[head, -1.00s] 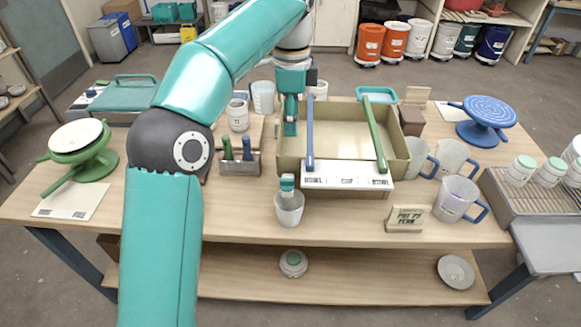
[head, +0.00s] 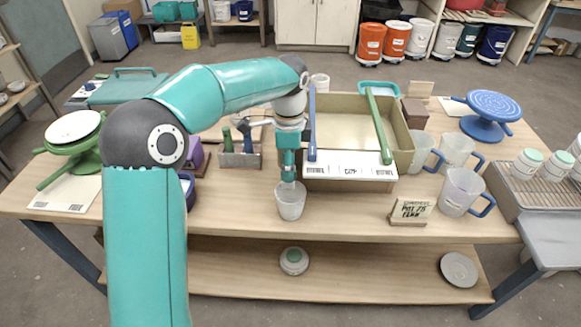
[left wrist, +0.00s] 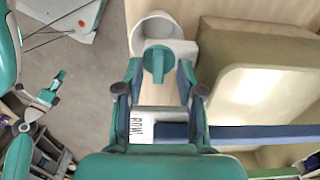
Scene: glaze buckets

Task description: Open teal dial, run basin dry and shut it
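The tan basin (head: 404,148) stands at the middle of the table. A blue bar (head: 312,125) and a green bar (head: 380,125) lie across it, with a white labelled strip (head: 350,165) at its front. The teal dial (left wrist: 157,62) is at its front left corner, above a white cup (head: 290,204); the cup also shows in the left wrist view (left wrist: 160,27). My left gripper (left wrist: 158,75) is open, its fingers on either side of the dial with small gaps. In the head view the gripper (head: 288,175) hides most of the dial. Whether liquid is in the basin is unclear.
A small sign (head: 410,210) and several clear mugs (head: 459,190) stand right of the basin. A tool holder (head: 240,158) is to the left. A blue turntable (head: 487,115) and a green one (head: 75,140) stand at the sides. The front table strip is mostly clear.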

